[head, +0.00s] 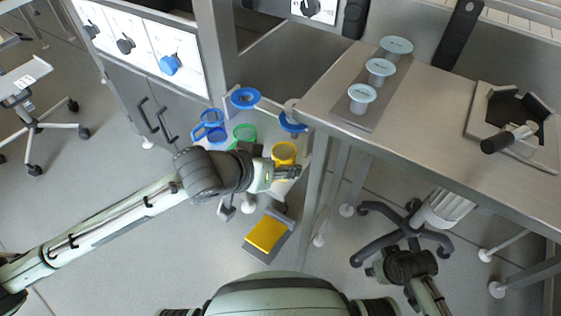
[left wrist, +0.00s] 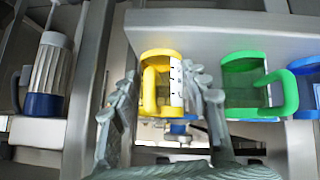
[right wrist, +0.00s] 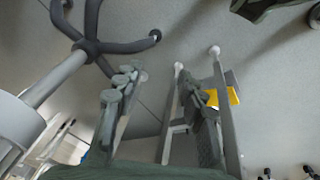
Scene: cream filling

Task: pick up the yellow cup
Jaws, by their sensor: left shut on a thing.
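The yellow cup (head: 284,151) stands on the steel machine ledge beside the table. It also shows in the left wrist view (left wrist: 150,84), upright, with its handle towards my fingers. My left gripper (head: 288,171) is shut on the yellow cup, its fingers (left wrist: 163,88) on either side of the handle. Part of the grip is hidden in the head view. My right gripper (head: 385,268) is empty and low at the right; in the right wrist view its fingers (right wrist: 160,90) are apart.
A green cup (head: 245,132) and a blue cup (head: 209,127) stand left of the yellow cup. A yellow pedal (head: 265,234) lies on the floor. A wheeled stool base (head: 392,240) stands below the table.

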